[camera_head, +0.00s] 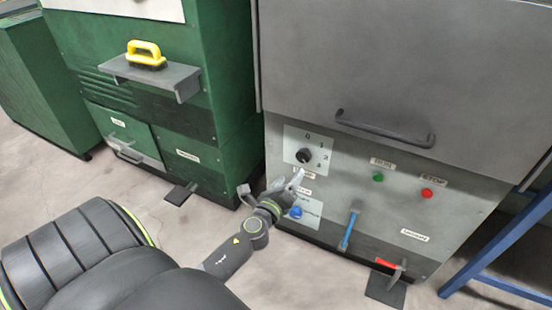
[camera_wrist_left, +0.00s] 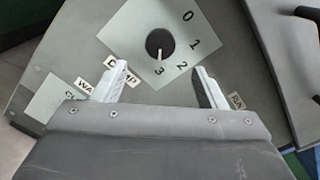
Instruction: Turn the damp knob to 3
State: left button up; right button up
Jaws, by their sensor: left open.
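The damp knob (camera_head: 303,156) is a small round black knob on a pale dial plate on the grey machine. In the left wrist view the knob (camera_wrist_left: 159,43) sits among the numbers 0, 1, 2 and 3, with the DAMP label below left. Its white mark points down in that picture, towards the 3. My left gripper (camera_head: 287,182) is just below the dial in the head view. In the wrist view its pale fingers (camera_wrist_left: 161,76) are spread and empty, with the knob beyond their tips, not between them. My right gripper is not in view.
Below the dial is a blue button (camera_head: 296,212). To the right are a green button (camera_head: 378,177), a red button (camera_head: 427,194) and a blue-handled lever (camera_head: 350,228). A dark bar handle (camera_head: 385,130) juts out above. A green machine (camera_head: 140,60) with a yellow-handled brush (camera_head: 146,54) stands left.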

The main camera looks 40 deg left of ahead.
pick_arm(q)
jog(key=v, duration=0.8)
jog(key=shift+b, duration=0.4)
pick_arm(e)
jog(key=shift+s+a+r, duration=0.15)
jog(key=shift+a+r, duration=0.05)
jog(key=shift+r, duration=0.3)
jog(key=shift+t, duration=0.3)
